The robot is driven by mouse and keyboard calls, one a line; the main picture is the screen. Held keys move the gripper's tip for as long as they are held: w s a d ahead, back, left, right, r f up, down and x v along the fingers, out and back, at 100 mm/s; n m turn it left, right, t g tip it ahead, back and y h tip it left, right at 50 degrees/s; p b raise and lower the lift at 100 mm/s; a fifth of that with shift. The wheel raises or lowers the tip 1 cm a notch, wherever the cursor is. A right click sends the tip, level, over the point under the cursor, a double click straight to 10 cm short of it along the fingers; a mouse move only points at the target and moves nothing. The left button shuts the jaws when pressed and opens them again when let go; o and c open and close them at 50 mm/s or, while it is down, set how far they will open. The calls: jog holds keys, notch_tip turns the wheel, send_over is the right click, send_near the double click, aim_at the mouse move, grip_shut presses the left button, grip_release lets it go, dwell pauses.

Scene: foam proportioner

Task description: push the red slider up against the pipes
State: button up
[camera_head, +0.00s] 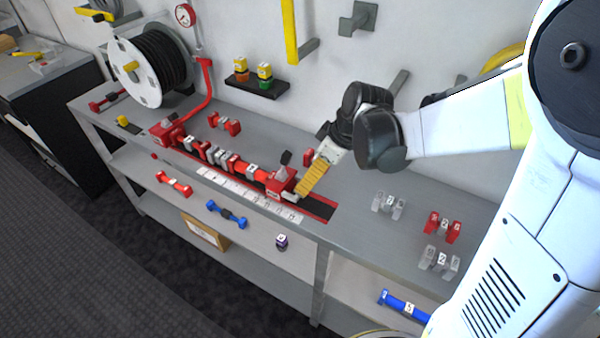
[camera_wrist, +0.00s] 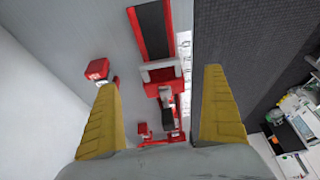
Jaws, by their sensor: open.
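The red slider (camera_head: 279,187), with a dark handle on top, sits on the black-and-red rail (camera_head: 318,208) at the right end of the pipe row. The pipes (camera_head: 222,157), red with white-grey labelled pieces, lie in line on the rail to its left. The slider is very close to the last red pipe; I cannot tell if they touch. My gripper (camera_head: 303,188) is right beside the slider, its yellow finger pointing down. In the wrist view, the yellow fingers (camera_wrist: 160,80) are spread wide, with the slider (camera_wrist: 160,74) between them; contact is unclear.
A red fitting (camera_head: 308,157) stands behind the slider near my gripper. A hose reel (camera_head: 148,68) stands at the left end of the bench. Clear and red fittings (camera_head: 443,224) lie at the right. The rail right of the slider is bare.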

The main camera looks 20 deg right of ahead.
aim_at(289, 186)
jog(key=b+x, duration=0.3)
jog(key=x, duration=0.5)
jog(key=shift+w+f, duration=0.1)
jog(key=shift+f, duration=0.2)
jog(key=c, duration=1.5)
jog(key=shift+a, duration=0.1)
jog(key=shift+c, duration=0.2)
